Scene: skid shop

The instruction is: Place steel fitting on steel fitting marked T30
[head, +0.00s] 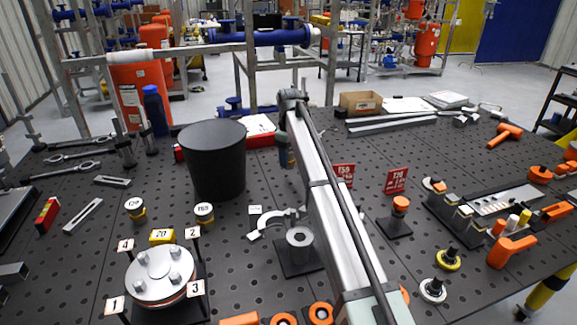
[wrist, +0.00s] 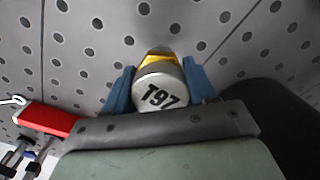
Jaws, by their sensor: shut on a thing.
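My gripper (wrist: 158,88) has its blue fingers shut on a steel fitting (wrist: 160,96) with a yellow band, its grey end face marked T97. In the head view my arm hides most of the gripper; a bit of the fitting (head: 291,158) shows beside the arm. Two short, dark and yellow fittings with pale labelled tops stand apart on the table. The left fitting (head: 134,210) has a label that may read T30, too small to be sure. The right fitting (head: 204,214) seems to read T63 or T69.
A tall black bin (head: 213,165) stands left of my arm, and a dark shape fills the wrist view's right side. A flanged plate (head: 160,274) with numbered posts is at front left. Red signs (head: 396,181) and orange parts stand right of the arm.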

